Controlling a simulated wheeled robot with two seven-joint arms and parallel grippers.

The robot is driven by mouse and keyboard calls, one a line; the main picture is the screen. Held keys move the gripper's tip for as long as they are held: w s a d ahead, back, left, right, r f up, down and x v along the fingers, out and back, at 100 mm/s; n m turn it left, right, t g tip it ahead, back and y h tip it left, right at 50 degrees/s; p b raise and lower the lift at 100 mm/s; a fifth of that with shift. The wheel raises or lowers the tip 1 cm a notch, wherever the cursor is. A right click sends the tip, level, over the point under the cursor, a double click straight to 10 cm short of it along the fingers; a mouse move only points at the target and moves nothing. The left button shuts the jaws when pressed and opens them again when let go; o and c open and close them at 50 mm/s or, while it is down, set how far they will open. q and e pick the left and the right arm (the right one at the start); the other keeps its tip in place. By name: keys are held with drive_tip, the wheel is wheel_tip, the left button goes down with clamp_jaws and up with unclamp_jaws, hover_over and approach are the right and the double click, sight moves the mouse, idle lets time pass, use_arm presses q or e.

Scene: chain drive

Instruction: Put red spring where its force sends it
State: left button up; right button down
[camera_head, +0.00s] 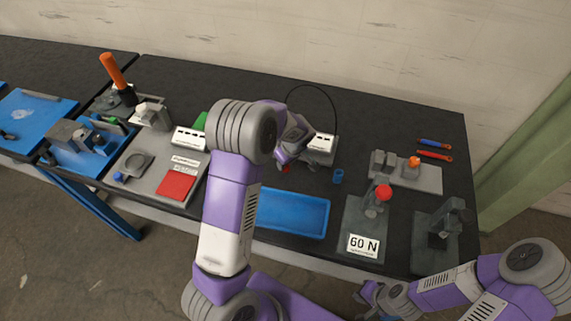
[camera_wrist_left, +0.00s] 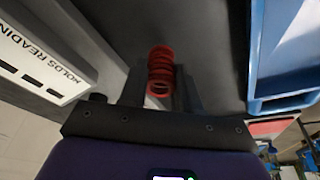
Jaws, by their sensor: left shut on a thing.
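The red spring (camera_wrist_left: 160,70) is between the fingers of my left gripper (camera_wrist_left: 162,95) in the left wrist view, which is shut on it. In the head view only a bit of red (camera_head: 286,168) shows below that gripper, behind my left arm. A grey stand with a red knob (camera_head: 383,192) carries a white "60 N" sign (camera_head: 363,245) on the right part of the table. My right gripper (camera_head: 368,296) is low at the right, off the table's front edge; its finger gap is not clear.
A blue tray (camera_head: 292,232) lies at the front middle. A grey board holds a red square (camera_head: 176,185) and a grey round dish (camera_head: 137,162). A white-labelled box (camera_head: 322,148), small blue cup (camera_head: 338,176), dark clamp stand (camera_head: 440,232) and red and blue tools (camera_head: 434,143) stand around.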

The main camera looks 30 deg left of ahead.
use_arm(q)
wheel_tip(320, 180, down, 2)
drive_tip(key=shift+w, duration=0.1)
drive_tip(key=shift+f+b, duration=0.15)
drive_tip(key=shift+b, duration=0.15)
drive_tip(key=o, duration=1)
drive_tip(key=shift+o, duration=0.2)
drive_tip(key=shift+r+p, duration=0.25)
drive_tip(key=shift+p, duration=0.1)
drive_tip(key=v, duration=1.2)
drive_tip(key=shift+p, duration=0.4)
